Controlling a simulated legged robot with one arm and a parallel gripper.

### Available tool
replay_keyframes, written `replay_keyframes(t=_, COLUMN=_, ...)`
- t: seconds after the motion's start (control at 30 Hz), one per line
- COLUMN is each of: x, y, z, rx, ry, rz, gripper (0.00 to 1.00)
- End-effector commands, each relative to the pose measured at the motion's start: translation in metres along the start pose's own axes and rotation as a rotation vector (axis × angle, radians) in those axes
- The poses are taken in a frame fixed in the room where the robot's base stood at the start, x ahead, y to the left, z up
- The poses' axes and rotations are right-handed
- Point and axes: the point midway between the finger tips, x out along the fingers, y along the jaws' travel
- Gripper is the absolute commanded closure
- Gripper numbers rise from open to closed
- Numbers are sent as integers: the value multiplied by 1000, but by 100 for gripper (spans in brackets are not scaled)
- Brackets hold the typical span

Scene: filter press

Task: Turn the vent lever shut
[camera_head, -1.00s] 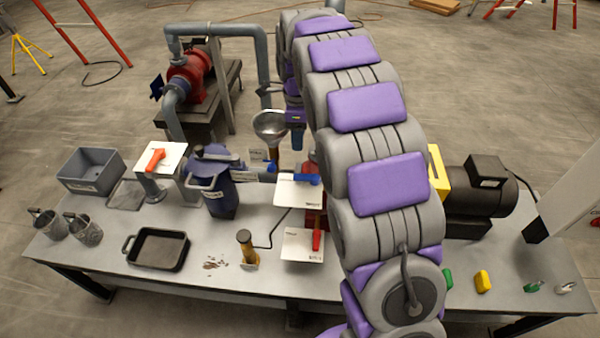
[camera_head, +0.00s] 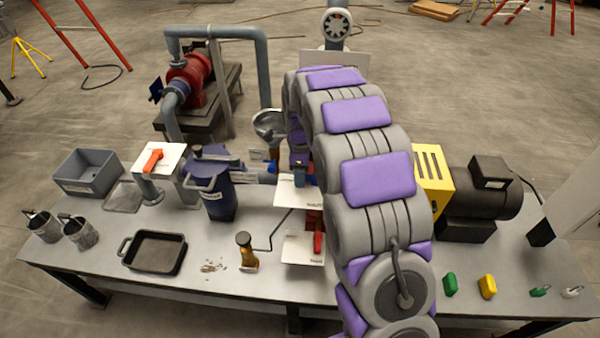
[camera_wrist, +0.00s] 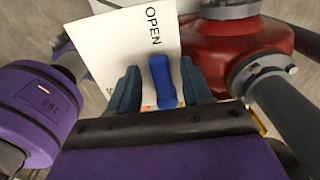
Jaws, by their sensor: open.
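A blue lever (camera_wrist: 163,84) stands on a white plate (camera_wrist: 112,48) marked OPEN, and a second marking is mostly covered. I take it for the vent lever, though no name can be read. My gripper (camera_wrist: 160,72) is open, with one dark blue finger on each side of the lever. I cannot tell whether either finger touches it. In the head view, my gripper (camera_head: 300,176) is low over the white plate (camera_head: 290,194), and it and my arm largely hide the lever.
A red lever (camera_head: 318,242) on another white plate (camera_head: 299,249) is nearer. An orange lever (camera_head: 153,159) and a dark blue vessel (camera_head: 217,186) stand to the left. A red body (camera_wrist: 232,48) with grey pipework (camera_wrist: 285,108) lies close right of my gripper in the wrist view.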

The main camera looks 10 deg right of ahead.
Motion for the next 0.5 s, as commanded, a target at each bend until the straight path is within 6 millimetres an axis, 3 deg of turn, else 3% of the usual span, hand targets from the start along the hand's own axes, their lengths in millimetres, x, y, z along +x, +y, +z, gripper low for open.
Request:
replay_keyframes(t=0.2, x=0, y=0, z=-1, rx=1, ry=-1, rz=0, gripper=52)
replay_keyframes(t=0.5, x=0, y=0, z=2, rx=1, ry=2, rz=0, gripper=81)
